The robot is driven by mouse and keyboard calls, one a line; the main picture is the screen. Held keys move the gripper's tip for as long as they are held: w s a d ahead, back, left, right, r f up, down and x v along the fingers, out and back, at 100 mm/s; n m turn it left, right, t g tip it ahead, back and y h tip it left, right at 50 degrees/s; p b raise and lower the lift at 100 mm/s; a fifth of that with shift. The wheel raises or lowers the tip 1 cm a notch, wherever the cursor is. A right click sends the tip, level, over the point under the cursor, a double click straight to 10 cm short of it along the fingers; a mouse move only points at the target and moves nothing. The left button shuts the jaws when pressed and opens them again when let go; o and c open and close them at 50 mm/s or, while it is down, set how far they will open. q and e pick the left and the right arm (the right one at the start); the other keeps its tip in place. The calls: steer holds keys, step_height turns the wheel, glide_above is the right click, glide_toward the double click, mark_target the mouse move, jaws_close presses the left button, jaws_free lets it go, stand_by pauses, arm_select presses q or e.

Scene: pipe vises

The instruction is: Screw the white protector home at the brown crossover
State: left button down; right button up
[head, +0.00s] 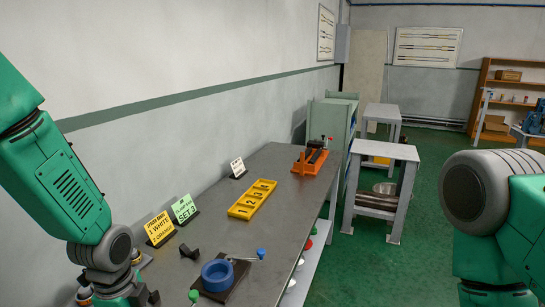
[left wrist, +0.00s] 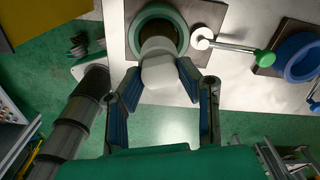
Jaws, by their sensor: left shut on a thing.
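The white protector (left wrist: 160,70) is between the fingers of my left gripper (left wrist: 161,78), which is shut on it. The protector lies in front of a round green vise (left wrist: 134,36) in the left wrist view. A dark brownish part, seemingly the brown crossover (left wrist: 158,28), shows inside the vise ring behind the protector. I cannot tell how deep the protector sits in it. In the head view my left gripper (head: 145,298) is at the bottom left, cut by the edge, and the protector is not visible there. My right arm shows at the right, but its gripper is out of view.
A blue vise (head: 217,276) stands on the bench (head: 250,285), close to the green one. A rod with a green knob (left wrist: 264,57) lies between them. Yellow (head: 160,229) and green (head: 184,209) signs, a yellow tray (head: 253,199) and an orange tool (head: 310,160) stand farther along.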

arm_select(q)
steer(key=m, duration=0.1)
steer(key=m+p, duration=0.1)
steer(key=m, duration=0.1)
steer(key=shift+s+r+p, duration=0.1)
steer(key=shift+r+p, duration=0.1)
steer(key=shift+p, duration=0.1)
steer(key=m+p, duration=0.2)
steer(key=m, duration=0.1)
steer(key=m+p, duration=0.2)
steer(key=m, duration=0.1)
steer(key=shift+s+a, duration=0.1)
steer(key=shift+a, duration=0.1)
steer(key=shift+f+m+p, duration=0.15)
steer(key=shift+m+p, duration=0.4)
steer(key=shift+m, duration=0.55)
steer(key=shift+f, duration=0.1)
